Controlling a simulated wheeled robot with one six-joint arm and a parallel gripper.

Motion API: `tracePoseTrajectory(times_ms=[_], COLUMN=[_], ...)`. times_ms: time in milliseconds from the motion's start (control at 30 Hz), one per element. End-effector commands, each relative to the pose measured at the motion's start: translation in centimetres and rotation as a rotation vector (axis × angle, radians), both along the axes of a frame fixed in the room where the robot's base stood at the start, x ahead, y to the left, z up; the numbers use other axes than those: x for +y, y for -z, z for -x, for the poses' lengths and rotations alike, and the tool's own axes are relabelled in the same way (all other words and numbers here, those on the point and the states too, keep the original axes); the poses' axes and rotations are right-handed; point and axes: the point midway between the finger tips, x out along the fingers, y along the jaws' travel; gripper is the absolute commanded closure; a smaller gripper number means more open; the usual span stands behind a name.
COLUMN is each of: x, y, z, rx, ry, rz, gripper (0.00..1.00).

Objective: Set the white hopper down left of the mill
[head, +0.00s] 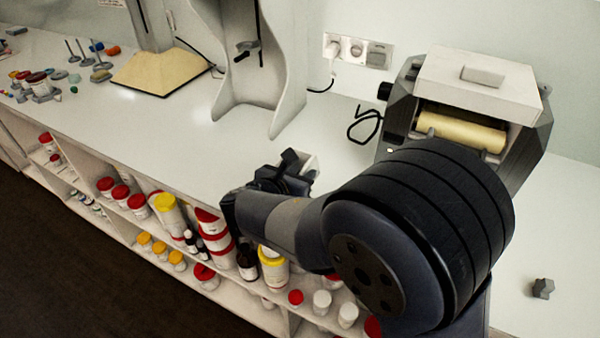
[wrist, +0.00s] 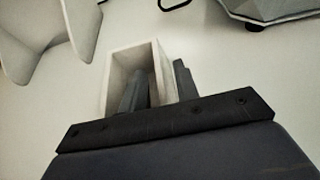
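The white hopper (wrist: 113,71) is an open-topped, box-like piece, seen from above in the wrist view. In the head view only a bit of it (head: 310,164) shows behind my gripper (head: 284,168). My gripper (wrist: 160,82) straddles the hopper's right wall in the wrist view, one dark finger inside and one outside. I cannot tell if the fingers press on the wall, or if the hopper touches the counter. The mill (head: 540,125), dark grey with a white top and a cream roller, stands to the right. My arm hides its lower front.
The white counter (head: 180,130) is clear to the left of the hopper. A white stand (head: 265,95) rises behind it. A small grey part (head: 543,288) lies at right. Jars (head: 165,208) fill shelves below the front edge.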

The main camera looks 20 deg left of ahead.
Motion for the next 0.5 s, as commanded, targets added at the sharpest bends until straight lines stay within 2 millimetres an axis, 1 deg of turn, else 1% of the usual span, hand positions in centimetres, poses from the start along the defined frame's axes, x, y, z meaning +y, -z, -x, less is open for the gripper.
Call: tracePoseTrajectory(times_ms=[67,167,500], x=[0.1,0.3,1.0], y=[-0.5,-1.0,-3.7], z=[0.2,1.6,8.3], rx=[-0.001,-0.001,0.000], ry=[-0.001,-0.004,-0.005], rz=[-0.001,-0.003,-0.002], gripper=[0.70,0.70,0.70])
